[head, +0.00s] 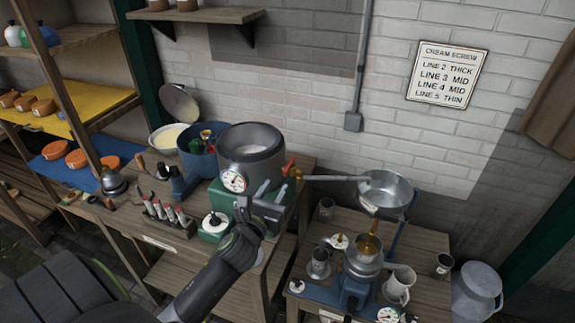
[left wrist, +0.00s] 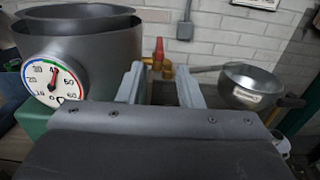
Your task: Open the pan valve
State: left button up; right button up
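A brass valve (head: 297,174) with a red lever (head: 289,166) sits at the right side of the large steel vat (head: 252,146). In the left wrist view the red lever (left wrist: 159,49) stands upright on the brass body (left wrist: 166,69). A steel pan (head: 387,187) is right of the valve, with a grey bar reaching toward it; it also shows in the left wrist view (left wrist: 250,84). My left gripper (head: 271,191) is open and empty, in front of the vat. Its fingers (left wrist: 158,80) are apart, with the lever beyond the gap, not touching. My right gripper is not in view.
A dial gauge (head: 233,181) is on the vat's front. Below the pan stands a blue-based separator (head: 357,275) with cups and jugs around it on the right table. A rack of tools (head: 166,214) and a blue tub (head: 198,150) are at left.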

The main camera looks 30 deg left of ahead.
aim_at(285, 173)
pick_arm(q)
jog(key=x, duration=1)
jog(key=shift+s+p, duration=0.1)
jog(key=shift+p, duration=0.3)
jog(key=shift+c, duration=0.2)
grip_shut()
